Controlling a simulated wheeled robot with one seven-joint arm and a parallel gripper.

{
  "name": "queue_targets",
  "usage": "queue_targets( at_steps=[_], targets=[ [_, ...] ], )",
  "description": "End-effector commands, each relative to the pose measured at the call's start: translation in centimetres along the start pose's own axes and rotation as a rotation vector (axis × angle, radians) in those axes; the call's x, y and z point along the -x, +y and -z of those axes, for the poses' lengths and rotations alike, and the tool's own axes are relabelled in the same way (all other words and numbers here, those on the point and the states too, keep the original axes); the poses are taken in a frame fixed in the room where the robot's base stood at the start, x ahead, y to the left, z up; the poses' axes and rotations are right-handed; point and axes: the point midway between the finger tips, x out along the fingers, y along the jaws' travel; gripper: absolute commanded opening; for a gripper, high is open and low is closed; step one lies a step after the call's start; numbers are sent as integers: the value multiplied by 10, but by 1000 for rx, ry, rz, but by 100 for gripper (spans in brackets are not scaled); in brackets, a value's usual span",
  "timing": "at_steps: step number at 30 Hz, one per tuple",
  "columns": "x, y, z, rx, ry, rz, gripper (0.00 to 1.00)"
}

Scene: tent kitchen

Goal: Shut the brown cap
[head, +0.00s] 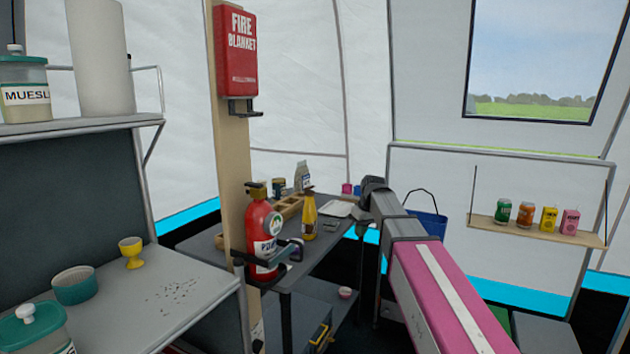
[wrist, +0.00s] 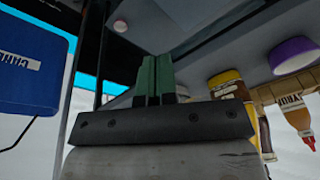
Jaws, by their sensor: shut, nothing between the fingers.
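In the head view a yellow bottle (head: 309,218) with a small brown top (head: 308,192) stands upright on the dark table. I cannot tell from here whether this top is the cap or whether it is open. In the wrist view, a yellow-and-brown container (wrist: 226,86) with a white label is partly hidden behind my gripper's mount; I cannot tell if it is the same bottle. My gripper (wrist: 153,62) shows its green fingers together and empty, apart from that container. In the head view the gripper end is hard to make out behind my arm.
The table (head: 323,262) also bears a wooden tray (head: 290,208) and a white dish (head: 336,209). A fire extinguisher (head: 262,238) hangs on the post in front. The wrist view shows a syrup bottle (wrist: 298,114) and a purple-topped thing (wrist: 294,54).

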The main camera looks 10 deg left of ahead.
Motion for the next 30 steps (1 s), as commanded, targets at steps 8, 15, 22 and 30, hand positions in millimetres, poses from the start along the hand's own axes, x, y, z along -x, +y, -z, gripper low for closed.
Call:
queue_targets(
  at_steps=[8,15,22,30],
  targets=[
    [105,-41,95,234,63,38,0],
    [197,-87,153,431,112,66,0],
    [250,-115,176,542,139,80,0],
    [242,-121,179,559,141,83,0]
  ],
)
